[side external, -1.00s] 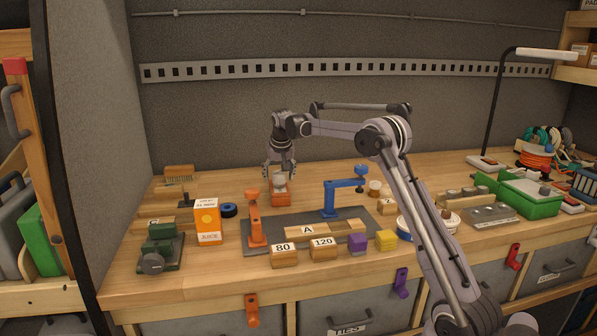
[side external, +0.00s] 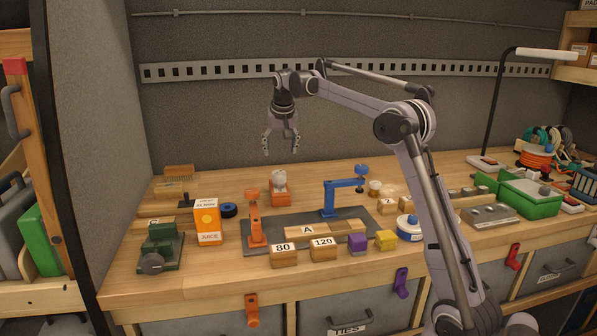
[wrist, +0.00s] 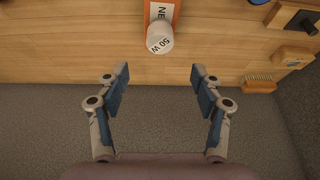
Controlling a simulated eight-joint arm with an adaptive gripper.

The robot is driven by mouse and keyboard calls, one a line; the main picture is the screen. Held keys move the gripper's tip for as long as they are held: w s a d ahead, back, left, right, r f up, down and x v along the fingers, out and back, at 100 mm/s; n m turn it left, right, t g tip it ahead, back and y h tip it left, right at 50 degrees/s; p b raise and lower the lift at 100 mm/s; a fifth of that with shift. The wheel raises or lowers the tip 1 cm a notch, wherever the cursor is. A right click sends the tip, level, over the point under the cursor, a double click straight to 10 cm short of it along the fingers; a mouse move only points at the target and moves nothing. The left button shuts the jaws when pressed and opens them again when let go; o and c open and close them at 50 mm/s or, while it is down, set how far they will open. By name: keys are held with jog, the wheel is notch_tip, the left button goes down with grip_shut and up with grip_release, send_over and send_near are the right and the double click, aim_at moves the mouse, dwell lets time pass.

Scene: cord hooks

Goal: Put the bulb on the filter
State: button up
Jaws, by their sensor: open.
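The bulb is most likely the white rounded piece marked "50 W" (wrist: 160,37); it also shows in the side view (side external: 279,177). It is on an orange and white block (side external: 281,199), which also shows in the wrist view (wrist: 157,10) with its lettering partly hidden. I cannot tell for certain whether this block is the filter. My gripper (side external: 281,151) is open and empty, raised above the bulb and apart from it. In the wrist view my gripper's fingers (wrist: 161,87) are spread with nothing between them.
A juice carton (side external: 208,222) and blue tape roll (side external: 229,210) stand to the left. A brush (side external: 179,171) lies at the back left. The air around my gripper is free.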

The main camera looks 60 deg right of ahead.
jog(key=s+a+r+n+t+y, duration=0.1)
jog(key=s+a+n, duration=0.1)
jog(key=s+a, duration=0.5)
jog(key=s+a+n+t, duration=0.1)
jog(key=s+a+n, duration=0.15)
jog(key=a, duration=0.85)
jog(key=s+a+f+n+t+y, duration=0.1)
jog(key=s+a+f+n, duration=0.1)
jog(key=s+a+f, duration=0.4)
jog(key=s+a+f+n+t+y, duration=0.1)
jog(key=s+a+f, duration=0.4)
jog(key=s, duration=0.5)
jog(key=shift+s+a+f+n, duration=0.35)
jog(key=shift+s+a+n, duration=0.05)
jog(key=shift+a+n, duration=0.35)
